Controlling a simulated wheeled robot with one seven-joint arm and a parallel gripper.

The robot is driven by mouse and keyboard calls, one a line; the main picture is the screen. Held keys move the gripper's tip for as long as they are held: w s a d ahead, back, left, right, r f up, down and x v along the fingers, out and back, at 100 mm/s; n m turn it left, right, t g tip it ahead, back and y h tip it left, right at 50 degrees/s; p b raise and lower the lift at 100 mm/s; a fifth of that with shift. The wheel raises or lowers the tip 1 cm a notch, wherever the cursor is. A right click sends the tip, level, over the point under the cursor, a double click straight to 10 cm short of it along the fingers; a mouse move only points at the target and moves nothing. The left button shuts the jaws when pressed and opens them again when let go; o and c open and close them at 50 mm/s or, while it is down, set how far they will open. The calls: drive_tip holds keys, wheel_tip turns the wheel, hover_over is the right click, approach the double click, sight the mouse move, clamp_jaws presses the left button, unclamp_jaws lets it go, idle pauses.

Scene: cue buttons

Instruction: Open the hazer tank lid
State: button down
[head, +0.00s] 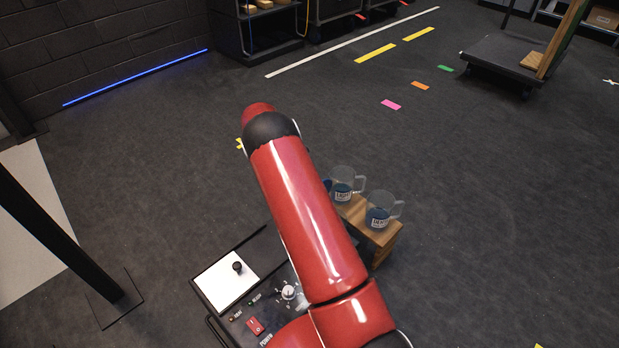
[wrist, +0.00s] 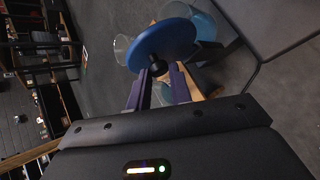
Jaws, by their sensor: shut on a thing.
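A dark machine (head: 211,311) with a red POWER switch (head: 255,326) and a dial (head: 288,292) stands at the lower middle of the head view. A white panel (head: 222,283) with a black knob (head: 238,267) lies flat on its top and looks closed. In the wrist view my gripper (wrist: 158,78) is shut on the small black knob (wrist: 158,67) of a round blue disc (wrist: 163,43). I cannot tell whether the disc rests on anything. In the head view my red arm hides the gripper.
A black post (head: 58,235) rises at the left. A cart (head: 505,60) stands at the upper right. The floor between is mostly clear.

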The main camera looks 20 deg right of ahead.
drive_tip(key=shift+s+a+f, duration=0.15)
drive_tip(key=shift+a+f, duration=0.2)
drive_tip(key=shift+f, duration=0.2)
drive_tip(key=c, duration=1.3)
unclamp_jaws()
drive_tip(key=shift+r, duration=0.1)
drive_tip(key=shift+r, duration=0.1)
drive_tip(key=v, duration=0.7)
drive_tip(key=shift+w+a+r, duration=0.15)
drive_tip(key=shift+w, duration=0.15)
